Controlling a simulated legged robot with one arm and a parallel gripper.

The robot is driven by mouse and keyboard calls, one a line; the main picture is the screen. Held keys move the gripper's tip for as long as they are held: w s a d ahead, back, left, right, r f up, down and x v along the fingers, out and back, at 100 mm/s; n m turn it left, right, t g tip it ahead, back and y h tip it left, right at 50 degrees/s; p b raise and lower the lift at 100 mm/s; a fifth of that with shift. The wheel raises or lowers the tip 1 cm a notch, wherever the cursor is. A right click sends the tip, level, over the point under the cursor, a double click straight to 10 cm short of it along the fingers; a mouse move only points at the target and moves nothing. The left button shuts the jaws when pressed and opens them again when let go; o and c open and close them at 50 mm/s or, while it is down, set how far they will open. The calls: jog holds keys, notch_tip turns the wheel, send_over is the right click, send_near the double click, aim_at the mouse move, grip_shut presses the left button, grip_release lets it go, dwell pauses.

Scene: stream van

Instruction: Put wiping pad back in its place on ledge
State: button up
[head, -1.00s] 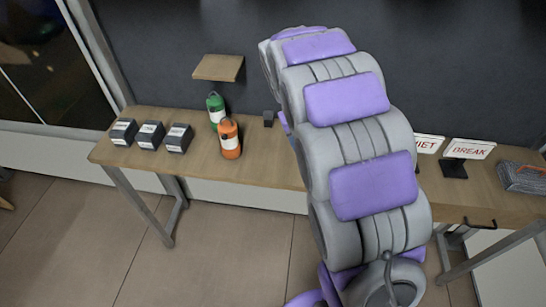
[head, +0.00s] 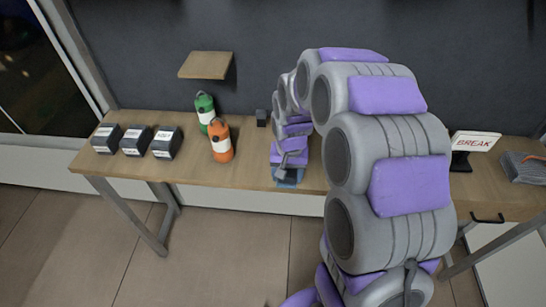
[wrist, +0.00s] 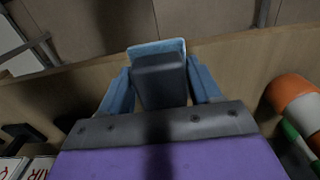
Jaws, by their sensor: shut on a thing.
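The wiping pad (wrist: 160,85) has a dark grey back and a light blue edge. My gripper (wrist: 161,92) is shut on it, with a blue finger on each side. In the head view my gripper (head: 288,176) is over the front part of the table, right of the orange bottle. There the pad cannot be told apart from the blue fingers. A small wooden ledge (head: 206,64) is fixed to the dark wall, up and to the left of my gripper. Its visible top is bare.
The wooden table (head: 240,174) holds three dark labelled blocks (head: 136,141), a green bottle (head: 205,110), an orange bottle (head: 220,142) and a small dark block (head: 261,118). A BREAK sign (head: 474,142) and a grey basket (head: 522,168) are at right.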

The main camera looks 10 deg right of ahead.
jog(key=w, duration=0.3)
jog(key=w+a+b, duration=0.1)
jog(key=w, duration=0.2)
jog(key=w+f, duration=0.1)
jog(key=w, duration=0.3)
jog(key=shift+a+b, duration=0.3)
jog(key=shift+a, duration=0.1)
jog(key=shift+w+d, duration=0.15)
jog(key=shift+w, duration=0.35)
jog(key=shift+w+f, duration=0.15)
notch_tip(320, 180, down, 3)
jog(key=shift+f+b, duration=0.15)
jog(key=shift+b, duration=0.65)
jog(key=o, duration=0.9)
jog(key=shift+o, duration=0.2)
